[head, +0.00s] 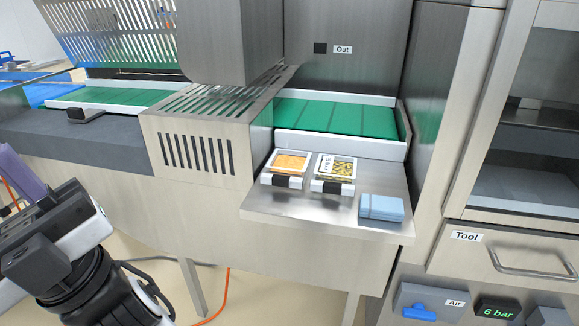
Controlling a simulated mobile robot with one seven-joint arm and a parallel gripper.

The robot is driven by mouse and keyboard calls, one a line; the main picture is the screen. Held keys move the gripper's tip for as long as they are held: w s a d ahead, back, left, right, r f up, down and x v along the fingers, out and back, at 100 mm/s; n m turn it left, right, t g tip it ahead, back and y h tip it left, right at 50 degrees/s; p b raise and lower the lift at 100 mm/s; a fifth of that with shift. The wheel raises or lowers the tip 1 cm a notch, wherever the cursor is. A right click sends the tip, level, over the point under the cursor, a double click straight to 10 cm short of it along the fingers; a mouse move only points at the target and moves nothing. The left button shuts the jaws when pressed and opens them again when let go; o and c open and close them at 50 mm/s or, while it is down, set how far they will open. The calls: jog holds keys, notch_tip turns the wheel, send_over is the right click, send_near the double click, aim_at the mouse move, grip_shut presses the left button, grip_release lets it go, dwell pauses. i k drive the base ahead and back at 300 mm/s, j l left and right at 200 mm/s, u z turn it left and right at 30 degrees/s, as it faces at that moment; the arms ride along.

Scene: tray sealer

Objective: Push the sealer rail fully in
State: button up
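The tray sealer (205,125) is a brushed-metal machine with a slotted cover over a green conveyor. A small grey bar with a dark end (88,114) lies on the dark grey ledge at the front of the left conveyor; I cannot tell whether it is part of the sealer rail. No other part is clearly the rail, so how far in it sits cannot be told. My arm is at the lower left, with its dark end (38,262) apart from the machine; fingertips cannot be made out.
Two filled trays, one orange (290,162) and one yellow-green (334,168), and a blue stack (382,207) lie on the metal shelf (300,212). At right are a drawer labelled Tool (510,256) and a blue Air valve (420,312). An orange cable runs along the floor.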

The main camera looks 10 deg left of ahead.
aim_at(80, 112)
jog(key=u, duration=1.45)
jog(key=i+j+u, duration=0.1)
jog(key=i, duration=0.55)
